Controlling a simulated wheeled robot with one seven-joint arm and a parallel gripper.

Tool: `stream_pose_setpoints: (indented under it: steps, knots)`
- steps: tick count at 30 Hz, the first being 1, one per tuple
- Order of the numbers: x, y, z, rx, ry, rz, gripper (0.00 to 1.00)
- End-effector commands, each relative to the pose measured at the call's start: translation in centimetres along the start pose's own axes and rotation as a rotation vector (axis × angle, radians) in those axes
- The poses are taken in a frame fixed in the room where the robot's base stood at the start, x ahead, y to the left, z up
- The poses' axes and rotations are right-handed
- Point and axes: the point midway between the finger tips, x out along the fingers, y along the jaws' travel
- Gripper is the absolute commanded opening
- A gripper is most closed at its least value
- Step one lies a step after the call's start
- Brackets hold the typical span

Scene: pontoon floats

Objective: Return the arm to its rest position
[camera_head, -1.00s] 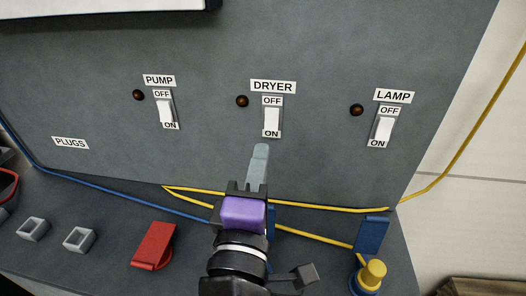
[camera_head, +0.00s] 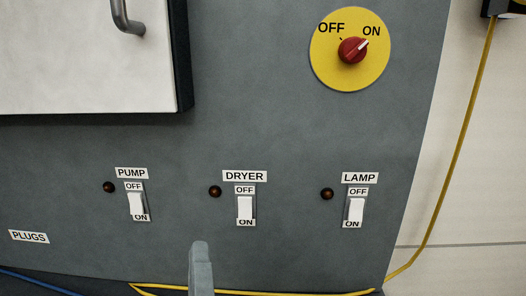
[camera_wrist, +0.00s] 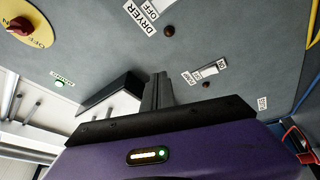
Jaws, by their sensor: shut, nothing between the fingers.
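My gripper (camera_head: 201,268) shows at the bottom of the head view as a grey shut fingertip, below and left of the DRYER switch (camera_head: 245,209). In the wrist view the shut fingers (camera_wrist: 157,92) stick out past my purple gripper body, with nothing between them. The fingertips appear apart from the grey panel (camera_head: 290,130). The rest of my arm is out of the head view.
The PUMP switch (camera_head: 136,205) and LAMP switch (camera_head: 355,211) flank the DRYER switch. A red knob (camera_head: 352,50) sits on a yellow disc at upper right. A white box door (camera_head: 80,55) juts out at upper left. Yellow cable (camera_head: 250,291) runs along the bottom.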

Motion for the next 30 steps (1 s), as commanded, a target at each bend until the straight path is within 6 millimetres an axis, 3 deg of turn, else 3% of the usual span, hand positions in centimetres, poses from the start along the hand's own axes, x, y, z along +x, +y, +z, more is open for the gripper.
stream_pose_setpoints:
  steps: [8,15,24,30]
  knots:
    - [-5.0,-3.9,3.8,0.378,0.072,-0.087,0.0]
    - [-12.0,-5.8,9.5,0.728,0.027,-0.123,0.0]
    - [-22.0,-5.6,16.8,1.046,-0.129,-0.085,0.0]
    - [-29.2,-4.8,20.8,1.163,-0.28,-0.042,0.0]
